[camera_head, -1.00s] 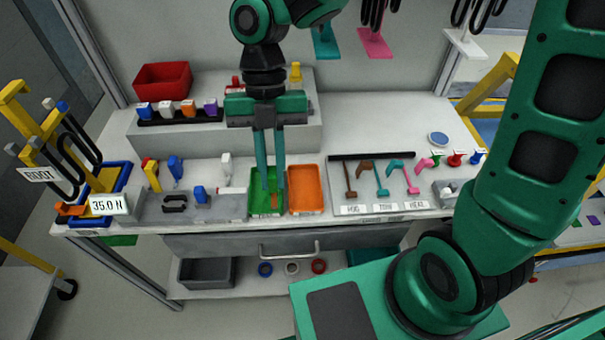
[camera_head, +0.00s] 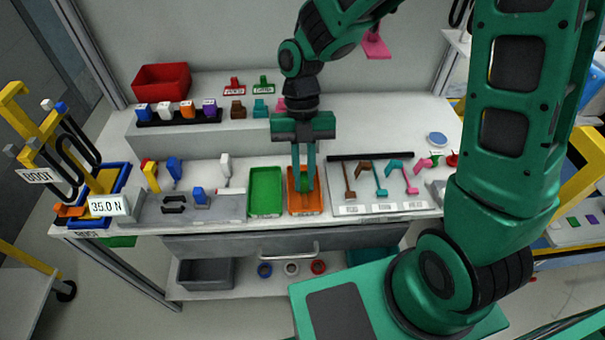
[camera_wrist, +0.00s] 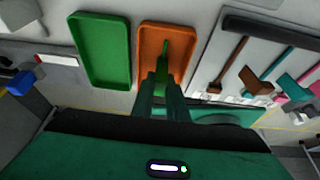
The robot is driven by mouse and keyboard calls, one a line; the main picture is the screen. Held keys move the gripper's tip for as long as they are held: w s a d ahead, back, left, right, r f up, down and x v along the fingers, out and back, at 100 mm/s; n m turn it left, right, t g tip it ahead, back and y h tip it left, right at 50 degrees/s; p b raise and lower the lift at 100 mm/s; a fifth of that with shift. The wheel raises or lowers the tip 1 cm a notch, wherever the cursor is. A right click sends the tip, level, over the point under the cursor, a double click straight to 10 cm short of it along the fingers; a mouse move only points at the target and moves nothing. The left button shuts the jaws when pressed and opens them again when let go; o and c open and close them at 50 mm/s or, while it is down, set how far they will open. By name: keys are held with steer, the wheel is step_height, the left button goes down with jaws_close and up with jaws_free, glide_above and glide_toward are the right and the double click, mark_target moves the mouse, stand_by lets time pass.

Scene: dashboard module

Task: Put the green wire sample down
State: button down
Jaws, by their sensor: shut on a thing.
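My gripper (camera_head: 304,190) points straight down over the orange tray (camera_head: 318,208), its fingers close together. In the wrist view, a thin bright green strip, apparently the green wire sample (camera_wrist: 164,47), sticks out past the fingertips over the orange tray (camera_wrist: 150,32). My gripper is shut on it. I cannot tell whether the sample touches the tray floor. In the head view the fingers largely hide the sample. The green tray (camera_head: 266,190) stands just left of the orange one and looks empty.
A tool board (camera_head: 375,207) with brown, teal and pink tools lies right of the orange tray. A grey fixture block (camera_head: 220,208) stands to the left of the green tray. Behind is a raised shelf (camera_head: 190,145) with coloured blocks and a red bin (camera_head: 162,80).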

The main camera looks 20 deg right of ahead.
steer(key=c, duration=1.7)
jaws_free()
steer(key=shift+f, duration=0.1)
steer(key=shift+c, duration=0.2)
steer(key=v, duration=1.2)
steer(key=shift+s+d, duration=0.1)
